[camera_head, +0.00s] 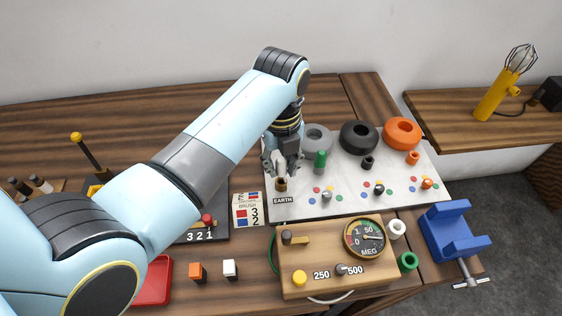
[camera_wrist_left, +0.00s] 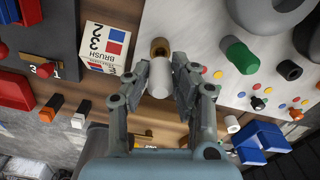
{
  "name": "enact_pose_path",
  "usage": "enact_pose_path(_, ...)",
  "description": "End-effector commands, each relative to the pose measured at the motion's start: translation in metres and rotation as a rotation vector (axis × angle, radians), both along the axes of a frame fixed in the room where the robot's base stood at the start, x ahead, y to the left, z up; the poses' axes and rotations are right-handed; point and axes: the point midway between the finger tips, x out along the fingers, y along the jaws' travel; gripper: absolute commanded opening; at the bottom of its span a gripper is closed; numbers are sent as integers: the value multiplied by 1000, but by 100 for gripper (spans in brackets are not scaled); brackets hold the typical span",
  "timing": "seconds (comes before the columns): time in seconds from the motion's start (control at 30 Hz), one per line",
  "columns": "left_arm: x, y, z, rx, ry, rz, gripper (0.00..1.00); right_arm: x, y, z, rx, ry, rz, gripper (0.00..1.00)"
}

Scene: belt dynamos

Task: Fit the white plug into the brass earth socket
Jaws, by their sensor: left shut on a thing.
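My left gripper (camera_head: 281,168) is shut on the white plug (camera_wrist_left: 158,82); in the left wrist view the plug sits between the two grey fingers (camera_wrist_left: 160,90). The brass earth socket (camera_head: 281,185) stands on the white board, behind the EARTH label (camera_head: 283,199). In the left wrist view the socket (camera_wrist_left: 159,47) shows right by the plug's far end, its dark opening partly visible. The gripper is just above the socket in the head view. I cannot tell whether plug and socket touch. My right gripper is not in view.
A green cylinder (camera_head: 320,160) stands close to the gripper's right. Grey, black and orange rings (camera_head: 403,132) lie behind it. A brush box (camera_head: 247,209) stands at the left, and a wooden MEG tester (camera_head: 330,272) and blue vise (camera_head: 450,235) are in front.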

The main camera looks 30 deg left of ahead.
Motion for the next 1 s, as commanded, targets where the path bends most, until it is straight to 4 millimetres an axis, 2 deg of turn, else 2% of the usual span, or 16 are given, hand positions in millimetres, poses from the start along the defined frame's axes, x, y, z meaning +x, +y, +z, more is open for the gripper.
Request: enact_pose_path(1.0, 0, 0, -24, 1, 1, 0, 0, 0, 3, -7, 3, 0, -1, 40)
